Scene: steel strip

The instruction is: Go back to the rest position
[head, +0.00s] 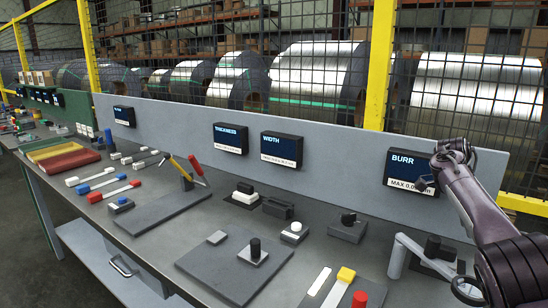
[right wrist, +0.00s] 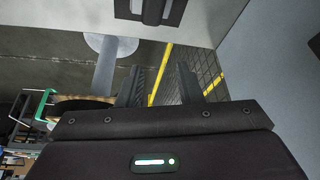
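My right arm shows at the right edge of the head view, a dark jointed link rising in front of the BURR display (head: 411,171). I cannot make out its fingertips there. In the right wrist view my right gripper (right wrist: 160,87) has its two dark fingers apart, with nothing between them but floor and a yellow line behind. My left arm and left gripper are not in the head view.
A grey steel bench (head: 150,246) holds grey plates, small gauges and coloured-handled tools. A grey back panel (head: 330,170) carries several dark displays. Behind it stand a mesh fence with yellow posts (head: 379,65) and steel coils (head: 318,80).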

